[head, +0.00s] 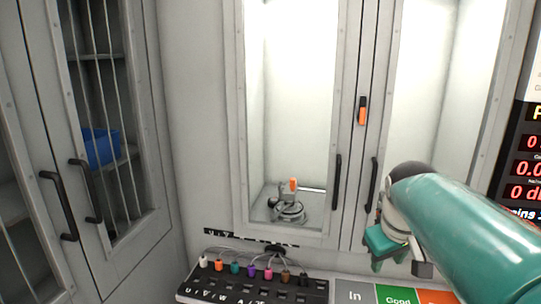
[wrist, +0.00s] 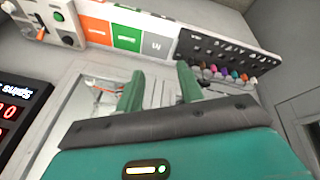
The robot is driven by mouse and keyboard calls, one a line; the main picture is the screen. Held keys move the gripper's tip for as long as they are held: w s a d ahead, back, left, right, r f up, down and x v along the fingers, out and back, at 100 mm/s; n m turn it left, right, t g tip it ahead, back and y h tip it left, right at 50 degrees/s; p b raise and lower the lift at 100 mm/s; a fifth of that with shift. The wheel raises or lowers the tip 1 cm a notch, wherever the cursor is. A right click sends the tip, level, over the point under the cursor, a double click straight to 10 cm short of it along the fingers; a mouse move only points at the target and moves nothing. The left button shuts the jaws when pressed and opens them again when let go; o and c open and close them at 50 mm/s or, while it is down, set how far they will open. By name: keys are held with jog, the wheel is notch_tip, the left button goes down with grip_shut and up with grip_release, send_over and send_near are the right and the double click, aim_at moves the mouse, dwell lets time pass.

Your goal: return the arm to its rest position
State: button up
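My teal arm reaches in from the right side of the head view, in front of the right cabinet door. My gripper (head: 385,248) hangs at its end, partly hidden by the arm. In the wrist view, my gripper's two green fingers (wrist: 158,84) stand apart with nothing between them. The hub motor (head: 288,211), a grey round device with an orange part on top, stands inside the lit cabinet behind the left door, clear of my gripper.
A dark connector panel (head: 255,289) with several coloured plugs lies below the cabinet, beside the In/Good/orange panel (head: 397,294). Black door handles (head: 337,181) and an orange latch (head: 362,111) stick out. A barred cabinet (head: 100,130) with a blue bin is left.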

jog(key=s+a+f+m, duration=0.1)
jog(key=s+a+f, duration=0.1)
jog(key=s, duration=0.3)
jog(key=s+a+f+m+t+y, duration=0.1)
jog(key=s+a+f, duration=0.1)
jog(key=s+a, duration=0.1)
jog(key=s+a+f, duration=0.2)
jog(key=s, duration=0.4)
jog(key=shift+s+a+f+m+t, duration=0.15)
jog(key=shift+s+a+m+t, duration=0.2)
jog(key=shift+a+m+t, duration=0.05)
jog(key=shift+a, duration=0.2)
